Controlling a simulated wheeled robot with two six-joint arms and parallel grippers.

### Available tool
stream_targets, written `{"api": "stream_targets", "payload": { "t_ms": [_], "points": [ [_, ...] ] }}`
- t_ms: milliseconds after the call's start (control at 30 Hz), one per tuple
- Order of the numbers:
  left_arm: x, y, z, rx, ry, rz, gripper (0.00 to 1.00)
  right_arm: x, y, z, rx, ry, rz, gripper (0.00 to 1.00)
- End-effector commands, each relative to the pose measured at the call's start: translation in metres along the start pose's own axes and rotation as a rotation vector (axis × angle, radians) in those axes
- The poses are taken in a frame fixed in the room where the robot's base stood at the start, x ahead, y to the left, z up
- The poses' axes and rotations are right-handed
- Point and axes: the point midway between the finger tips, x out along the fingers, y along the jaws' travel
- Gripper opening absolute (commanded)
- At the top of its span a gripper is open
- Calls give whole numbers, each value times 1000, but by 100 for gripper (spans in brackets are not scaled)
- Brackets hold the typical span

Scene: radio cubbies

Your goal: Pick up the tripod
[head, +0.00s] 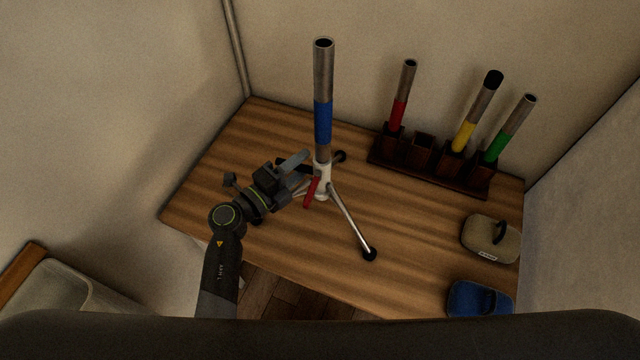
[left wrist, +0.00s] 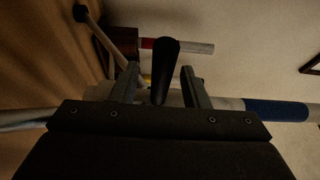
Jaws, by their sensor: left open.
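The tripod (head: 322,178) stands upright on the wooden table, with a white hub, a red lever, splayed metal legs with black feet, and a tall grey tube with a blue band rising from it. My left gripper (head: 300,172) is open at the left side of the hub. In the left wrist view its two fingers (left wrist: 160,88) are apart, with the pale tripod body (left wrist: 170,97) crossing behind or between them; I cannot tell which. A dark tapered piece shows between the fingers. The blue band lies to the right there. My right gripper is not in view.
A dark rack (head: 428,168) at the back of the wooden table (head: 400,240) holds red-, yellow- and green-banded tubes and has an empty slot. A beige case (head: 482,240) and a blue case (head: 475,298) lie at the right. Walls close in the back and sides.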

Motion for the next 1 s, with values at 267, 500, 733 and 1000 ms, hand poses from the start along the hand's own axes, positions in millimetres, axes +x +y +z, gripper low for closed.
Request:
{"api": "stream_targets", "payload": {
  "t_ms": [267,500,733,1000],
  "points": [
    [0,0,0,0,-1,0,28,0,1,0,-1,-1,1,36],
    [0,0,0,0,-1,0,0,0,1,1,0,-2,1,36],
    [-1,0,0,0,-1,1,0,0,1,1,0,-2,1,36],
    [-1,1,0,-1,-1,1,0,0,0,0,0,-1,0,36]
  ]
}}
